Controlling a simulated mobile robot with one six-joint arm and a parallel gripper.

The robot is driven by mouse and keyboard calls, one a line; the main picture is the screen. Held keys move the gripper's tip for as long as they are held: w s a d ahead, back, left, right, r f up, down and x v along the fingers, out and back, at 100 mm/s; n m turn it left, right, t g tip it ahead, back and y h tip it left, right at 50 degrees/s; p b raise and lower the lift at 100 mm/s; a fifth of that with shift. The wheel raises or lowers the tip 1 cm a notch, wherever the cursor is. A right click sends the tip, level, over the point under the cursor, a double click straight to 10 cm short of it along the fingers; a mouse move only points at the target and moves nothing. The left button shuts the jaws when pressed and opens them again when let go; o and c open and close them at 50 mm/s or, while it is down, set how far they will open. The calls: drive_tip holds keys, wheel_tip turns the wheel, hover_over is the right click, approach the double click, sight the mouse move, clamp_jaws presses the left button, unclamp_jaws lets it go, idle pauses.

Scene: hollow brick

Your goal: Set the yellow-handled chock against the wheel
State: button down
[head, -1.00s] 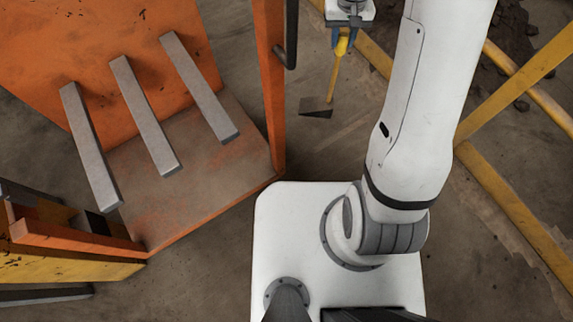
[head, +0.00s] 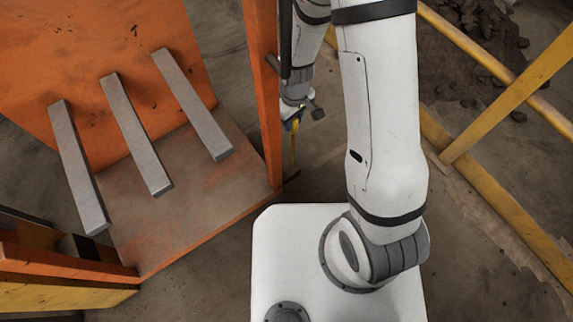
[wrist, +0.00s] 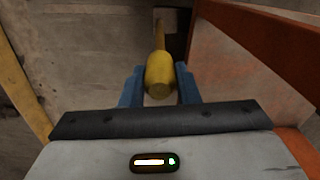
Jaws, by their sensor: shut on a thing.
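My gripper (head: 294,123) is shut on the yellow handle (head: 293,150) of the chock, just right of an orange upright. In the wrist view, the blue fingers of my gripper (wrist: 160,84) stand on both sides of the yellow handle (wrist: 160,72), which points away from the camera. The chock's dark wedge (head: 291,176) shows only in small part, low beside the foot of the orange upright. I cannot tell whether it touches the floor. No wheel can be made out in either view.
An orange frame with a flat deck (head: 205,200) and several grey bars (head: 135,135) stands at left. Its orange upright (head: 263,95) is close to my gripper. Yellow rails (head: 500,200) run along the right, with dark rubble (head: 485,50) beyond. Bare floor lies between.

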sight(292, 138)
drive_tip(key=shift+f+b, duration=2.05)
drive_tip(key=shift+f, duration=2.75)
drive_tip(key=shift+f, duration=0.2)
drive_tip(key=c, duration=1.1)
unclamp_jaws()
